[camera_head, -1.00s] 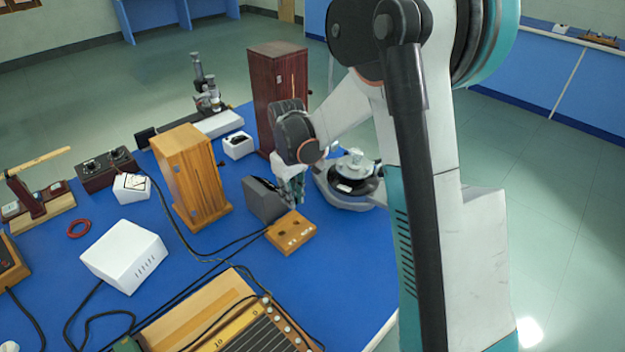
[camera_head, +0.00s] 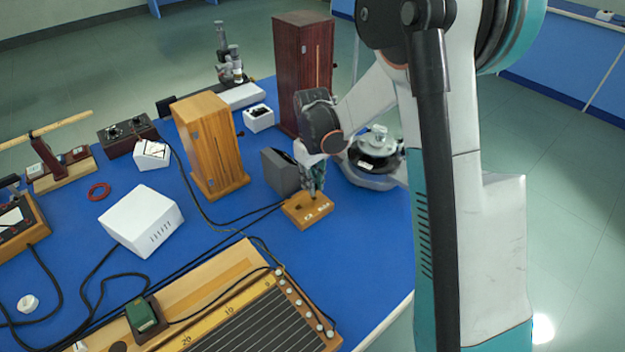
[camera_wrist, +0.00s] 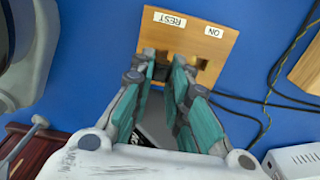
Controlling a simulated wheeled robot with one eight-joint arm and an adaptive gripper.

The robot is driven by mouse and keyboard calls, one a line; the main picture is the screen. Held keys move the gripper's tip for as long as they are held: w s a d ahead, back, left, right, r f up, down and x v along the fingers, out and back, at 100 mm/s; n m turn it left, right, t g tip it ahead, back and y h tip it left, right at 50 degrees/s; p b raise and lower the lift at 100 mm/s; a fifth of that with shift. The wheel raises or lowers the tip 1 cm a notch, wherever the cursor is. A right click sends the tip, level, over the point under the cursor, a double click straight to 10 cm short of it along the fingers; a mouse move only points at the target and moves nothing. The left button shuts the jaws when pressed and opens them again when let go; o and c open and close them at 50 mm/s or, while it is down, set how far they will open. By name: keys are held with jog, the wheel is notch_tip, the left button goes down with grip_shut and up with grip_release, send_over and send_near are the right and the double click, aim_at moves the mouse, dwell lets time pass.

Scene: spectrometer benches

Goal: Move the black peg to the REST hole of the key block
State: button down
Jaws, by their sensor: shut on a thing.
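The wooden key block (camera_head: 307,213) lies on the blue bench top. The wrist view shows the block (camera_wrist: 225,50) with its REST label (camera_wrist: 170,18) and ON label (camera_wrist: 214,31). My gripper (camera_wrist: 161,68) is over the REST side and is shut on the black peg (camera_wrist: 160,71), of which only a small dark part shows between the fingers. The ON hole (camera_wrist: 203,63) shows as a dark opening beside the right finger. In the head view my gripper (camera_head: 317,194) points down at the block's right part. Whether the peg's tip is inside the REST hole is hidden.
A grey box (camera_head: 281,172) stands close behind the block. A round instrument (camera_head: 375,165) is to its right and a wooden cabinet (camera_head: 208,148) to its left. Cables run left of the block. Blue bench is clear to the right front.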

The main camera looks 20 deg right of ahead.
jog(key=shift+f+b, duration=0.95)
jog(key=shift+f, duration=0.55)
jog(key=c, duration=1.5)
grip_release()
jog(key=shift+o, duration=0.2)
notch_tip(320, 180, up, 12)
jog(key=shift+r, duration=0.1)
